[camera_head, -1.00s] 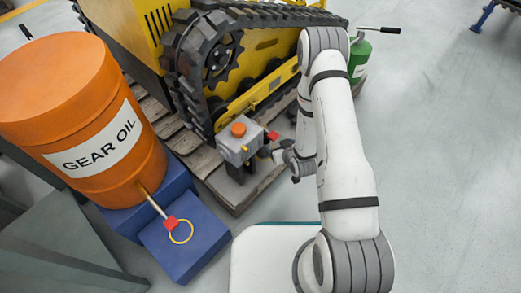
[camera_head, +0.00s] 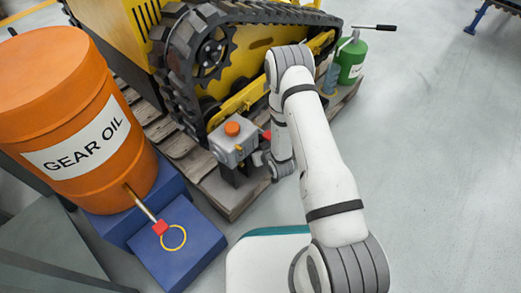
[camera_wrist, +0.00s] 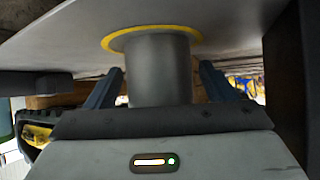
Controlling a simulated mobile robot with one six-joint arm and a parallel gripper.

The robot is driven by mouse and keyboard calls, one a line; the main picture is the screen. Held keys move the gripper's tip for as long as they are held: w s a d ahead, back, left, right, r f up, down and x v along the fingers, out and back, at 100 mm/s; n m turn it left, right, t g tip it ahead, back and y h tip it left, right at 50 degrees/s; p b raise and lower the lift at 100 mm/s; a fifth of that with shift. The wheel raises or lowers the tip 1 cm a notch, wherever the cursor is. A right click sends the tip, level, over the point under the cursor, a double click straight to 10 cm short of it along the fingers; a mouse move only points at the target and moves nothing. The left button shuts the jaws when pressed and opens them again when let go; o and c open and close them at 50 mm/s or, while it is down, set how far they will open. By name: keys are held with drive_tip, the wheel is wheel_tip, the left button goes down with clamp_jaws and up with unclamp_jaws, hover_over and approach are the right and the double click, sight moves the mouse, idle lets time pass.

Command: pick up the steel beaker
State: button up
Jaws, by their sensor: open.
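In the wrist view a plain grey metal cylinder, the steel beaker (camera_wrist: 158,80), stands between the two fingers of my gripper (camera_wrist: 162,68). A yellow ring (camera_wrist: 110,42) surrounds its end on a flat grey surface (camera_wrist: 230,20). The fingers are open, one on each side, with a visible gap at both sides. In the head view my gripper (camera_head: 272,165) is low over the pallet beside a grey box with an orange button, partly hidden by my arm. I cannot make out the beaker there.
The grey button box (camera_head: 232,147) stands close left of my gripper. A yellow tracked machine (camera_head: 262,45) is behind it on a wooden pallet (camera_head: 190,158). An orange gear oil drum (camera_head: 45,105) with a tap stands left on blue blocks (camera_head: 180,245). A green canister (camera_head: 350,62) is beyond my arm.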

drive_tip(key=c, duration=1.3)
drive_tip(key=shift+r, duration=0.15)
